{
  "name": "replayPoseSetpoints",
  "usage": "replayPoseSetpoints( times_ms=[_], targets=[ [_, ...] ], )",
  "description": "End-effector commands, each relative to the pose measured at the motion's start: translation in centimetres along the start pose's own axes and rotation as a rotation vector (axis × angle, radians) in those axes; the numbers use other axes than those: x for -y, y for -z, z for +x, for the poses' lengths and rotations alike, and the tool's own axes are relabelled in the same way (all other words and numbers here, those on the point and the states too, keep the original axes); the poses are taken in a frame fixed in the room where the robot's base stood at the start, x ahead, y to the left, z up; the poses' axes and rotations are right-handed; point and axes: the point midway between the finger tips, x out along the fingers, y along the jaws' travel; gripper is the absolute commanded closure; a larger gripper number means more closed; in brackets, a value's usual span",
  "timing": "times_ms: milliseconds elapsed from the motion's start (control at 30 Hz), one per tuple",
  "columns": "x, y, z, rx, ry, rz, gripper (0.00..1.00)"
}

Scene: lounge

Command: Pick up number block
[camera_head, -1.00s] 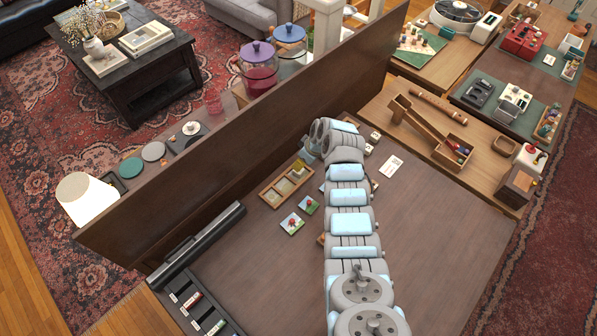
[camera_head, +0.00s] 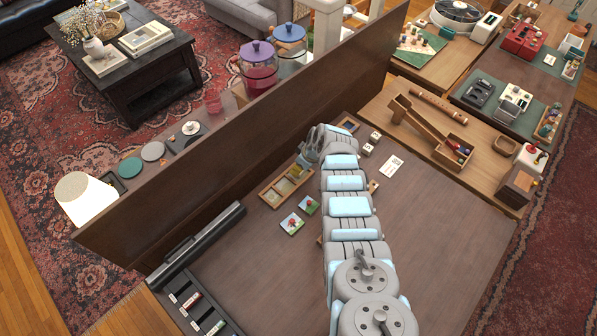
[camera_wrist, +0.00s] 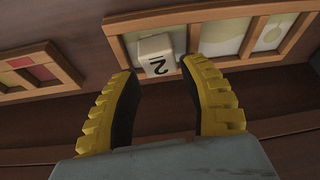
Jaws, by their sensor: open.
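The number block (camera_wrist: 156,56) is a small cream cube with a dark "2" on its face, seen upside down in the wrist view. It sits at the wooden framed tray (camera_wrist: 119,48), over one of its pale panels. My gripper (camera_wrist: 162,75) is open, with one yellow-and-black finger on each side of the block in the picture. I cannot tell whether the fingers touch it. In the head view my gripper (camera_head: 308,158) is by the far end of the tray (camera_head: 271,196), and the block is not clearly visible there.
A second wooden frame with red and yellow panels (camera_wrist: 32,72) lies left in the wrist view. A tall brown partition (camera_head: 245,140) runs behind the tray. Picture cards (camera_head: 292,223) lie nearby.

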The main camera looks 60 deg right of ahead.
Motion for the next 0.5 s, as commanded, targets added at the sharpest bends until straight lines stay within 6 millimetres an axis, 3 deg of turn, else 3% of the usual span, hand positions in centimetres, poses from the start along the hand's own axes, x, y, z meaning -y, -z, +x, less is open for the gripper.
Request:
replayPoseSetpoints(
  times_ms=[500],
  targets=[
    [0.1,0.0,2.4,0.000,0.001,0.000,0.56]
  ],
)
